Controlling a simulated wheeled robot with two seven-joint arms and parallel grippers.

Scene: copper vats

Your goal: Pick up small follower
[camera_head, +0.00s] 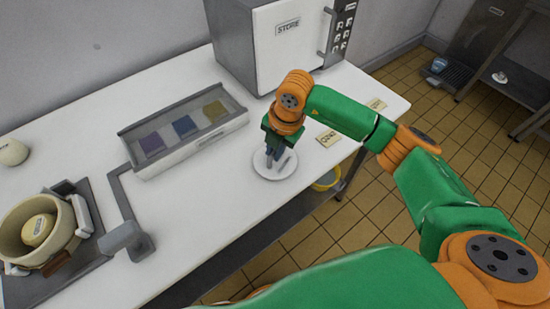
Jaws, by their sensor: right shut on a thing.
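The small follower, a pale round disc (262,171), is at the front right part of the white counter. My right gripper (275,156) points down over its middle, with the fingers shut on it. The gripper hides the disc's centre, so the exact grip is not visible. I cannot tell whether the disc touches the counter or is slightly above it. My left gripper is not in view.
A grey tray (192,152) with several coloured blocks lies behind the disc. A labelled white oven-like box (287,47) stands at the back. A cream pot (66,214) sits at left. Small label cards (328,138) lie right of my gripper. The counter's front edge is close.

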